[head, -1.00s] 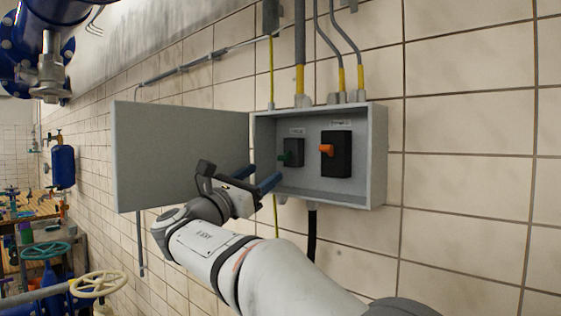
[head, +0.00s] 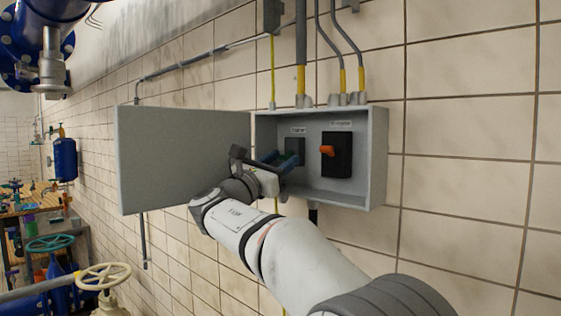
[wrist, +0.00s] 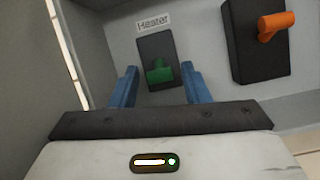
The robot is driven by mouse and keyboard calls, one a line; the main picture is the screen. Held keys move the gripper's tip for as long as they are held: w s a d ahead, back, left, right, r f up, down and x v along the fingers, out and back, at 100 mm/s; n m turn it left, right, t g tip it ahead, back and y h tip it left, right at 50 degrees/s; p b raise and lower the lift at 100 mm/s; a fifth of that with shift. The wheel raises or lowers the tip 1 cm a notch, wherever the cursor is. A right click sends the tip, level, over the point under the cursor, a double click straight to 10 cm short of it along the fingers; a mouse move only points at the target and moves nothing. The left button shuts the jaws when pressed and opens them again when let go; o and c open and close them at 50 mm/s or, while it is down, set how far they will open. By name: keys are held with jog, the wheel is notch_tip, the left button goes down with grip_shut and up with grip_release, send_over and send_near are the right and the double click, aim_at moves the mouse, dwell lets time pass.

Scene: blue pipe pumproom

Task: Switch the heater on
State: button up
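The heater switch (wrist: 157,62) is a dark plate with a green knob (wrist: 160,73) under a label (wrist: 153,22) reading "Heater" in the wrist view. In the head view the heater switch (head: 295,146) is on the left inside the open grey box (head: 378,160), and my gripper covers its lower part. My gripper (wrist: 158,85) is open, with one blue finger on each side of the green knob's lower end. In the head view my gripper (head: 279,160) reaches into the box. I cannot tell whether the fingers touch the knob.
A black switch (head: 337,160) with an orange knob (head: 327,151) is right of the heater switch. The box door (head: 180,160) stands open to the left. Conduits (head: 300,60) enter the box from above. Tiled wall on the right is clear.

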aim_at(288, 151)
jog(key=c, duration=0.6)
jog(key=shift+r, duration=0.1)
jog(key=shift+r+p, duration=0.1)
jog(key=shift+p, duration=0.3)
jog(key=shift+s+a+r+g+y+p, duration=0.1)
jog(key=shift+r+g+y+p, duration=0.25)
jog(key=shift+p, duration=0.55)
jog(key=shift+r+g+y+p, duration=0.3)
jog(key=shift+g+p, duration=0.35)
jog(key=shift+p, duration=0.35)
jog(key=shift+r+g+y+p, duration=0.15)
jog(key=shift+g+y+p, duration=0.3)
jog(key=shift+g+y, duration=0.55)
jog(key=shift+r+g+y, duration=0.35)
jog(key=shift+g+y, duration=0.25)
jog(key=shift+g, duration=0.3)
jog(key=shift+r+g+y, duration=0.35)
jog(key=shift+g+y, duration=0.2)
jog(key=shift+g, duration=0.75)
